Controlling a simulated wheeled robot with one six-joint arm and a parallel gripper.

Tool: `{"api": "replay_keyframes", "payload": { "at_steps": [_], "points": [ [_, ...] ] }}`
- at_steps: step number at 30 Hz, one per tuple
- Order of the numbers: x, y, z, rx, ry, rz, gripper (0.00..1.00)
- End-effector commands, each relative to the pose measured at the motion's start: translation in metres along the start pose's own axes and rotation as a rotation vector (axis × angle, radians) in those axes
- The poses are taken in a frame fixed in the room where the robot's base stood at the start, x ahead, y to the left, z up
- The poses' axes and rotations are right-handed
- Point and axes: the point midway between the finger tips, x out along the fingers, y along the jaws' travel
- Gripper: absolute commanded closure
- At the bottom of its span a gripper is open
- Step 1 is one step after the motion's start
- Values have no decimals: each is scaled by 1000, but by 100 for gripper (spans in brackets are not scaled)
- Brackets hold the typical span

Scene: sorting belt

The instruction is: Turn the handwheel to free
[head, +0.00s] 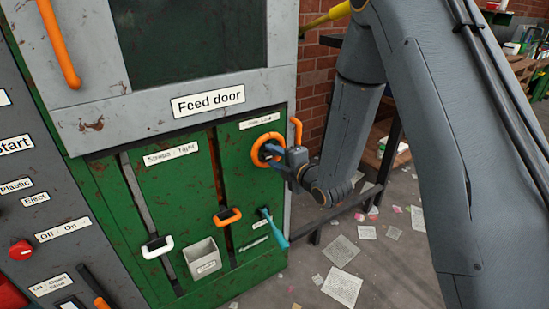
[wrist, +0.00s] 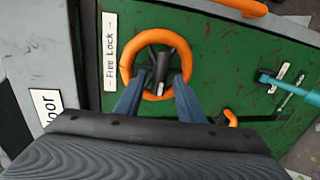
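The orange handwheel (head: 258,150) is on the green panel under the feed door, with its "Free : Lock" label (head: 258,121) just above it. In the wrist view, the wheel's orange ring (wrist: 126,62) surrounds a dark hub with spokes (wrist: 160,68), and the label (wrist: 109,50) stands to its left. My gripper (wrist: 155,84) is at the wheel with its two blue fingers spread apart. The fingers overlap the ring on either side of the hub, and nothing shows clamped between them. Whether the fingertips touch the wheel cannot be told. In the head view, my gripper (head: 272,160) hides part of the wheel.
An orange handle (head: 297,131) stands close to the wheel's right. Below are an orange slider handle (head: 227,217), a teal lever (head: 272,228), a white slider handle (head: 157,247) and a grey bin (head: 203,258). The feed door (head: 120,125) is above.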

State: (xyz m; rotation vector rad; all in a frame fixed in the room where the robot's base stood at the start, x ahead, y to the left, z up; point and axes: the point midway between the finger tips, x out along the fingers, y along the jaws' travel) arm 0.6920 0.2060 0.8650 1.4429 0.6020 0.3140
Motion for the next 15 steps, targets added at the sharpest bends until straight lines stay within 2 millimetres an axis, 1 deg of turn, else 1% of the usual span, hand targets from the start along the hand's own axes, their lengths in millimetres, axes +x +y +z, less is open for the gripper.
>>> {"api": "replay_keyframes", "payload": {
  "at_steps": [9, 11, 15],
  "points": [
    [-2, 0, 0, 1, 0, 0, 64],
    [-6, 0, 1, 1, -1, 0, 64],
    [-26, -1, 0, 1, -1, -1, 64]
  ]
}}
